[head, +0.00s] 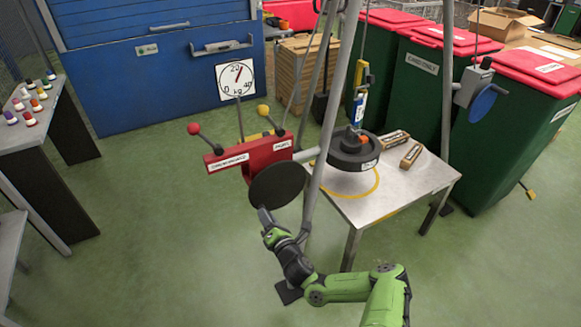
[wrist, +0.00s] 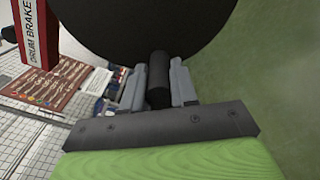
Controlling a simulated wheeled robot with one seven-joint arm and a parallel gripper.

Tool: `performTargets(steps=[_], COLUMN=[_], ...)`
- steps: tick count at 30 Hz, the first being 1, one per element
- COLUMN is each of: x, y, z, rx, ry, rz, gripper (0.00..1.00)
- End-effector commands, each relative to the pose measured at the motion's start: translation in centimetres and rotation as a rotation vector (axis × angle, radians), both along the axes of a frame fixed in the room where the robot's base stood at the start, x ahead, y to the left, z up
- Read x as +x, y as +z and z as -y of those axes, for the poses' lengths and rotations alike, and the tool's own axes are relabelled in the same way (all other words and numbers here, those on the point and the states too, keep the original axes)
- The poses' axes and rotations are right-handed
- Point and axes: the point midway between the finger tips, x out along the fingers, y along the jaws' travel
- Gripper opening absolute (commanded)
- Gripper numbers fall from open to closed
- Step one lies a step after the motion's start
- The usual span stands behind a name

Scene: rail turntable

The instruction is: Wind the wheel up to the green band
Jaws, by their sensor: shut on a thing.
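The wheel (head: 277,185) is a dark disc on the side of a red housing (head: 238,160). It also fills the top of the wrist view (wrist: 145,25). My gripper (head: 264,216) is at the wheel's lower edge. In the wrist view, its fingers (wrist: 158,84) are shut on the wheel's dark cylindrical handle (wrist: 159,78). A white dial (head: 237,79) marked 0, 20, 40 and kg stands behind, its needle pointing up and slightly right. I cannot make out a green band on it.
A red-knobbed lever (head: 193,129) and a yellow-knobbed lever (head: 263,110) stick up from the housing. Grey tripod legs (head: 329,125) rise close beside the wheel. The metal table (head: 413,188) is to the right. Open green floor (head: 150,240) lies to the left.

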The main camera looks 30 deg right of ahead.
Motion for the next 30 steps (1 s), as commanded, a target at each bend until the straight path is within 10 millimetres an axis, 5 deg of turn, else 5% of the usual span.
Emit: performTargets(steps=[17,18,24,30], x=[0.1,0.1,0.1,0.0], y=[2.0,1.9,1.7,1.6], z=[-1.3,-1.3,-1.1,-1.0], rx=[0.185,0.189,0.184,0.183], ry=[0.012,0.011,0.006,0.002], rz=[0.010,0.011,0.007,0.005], gripper=[0.00,0.32,0.63,0.64])
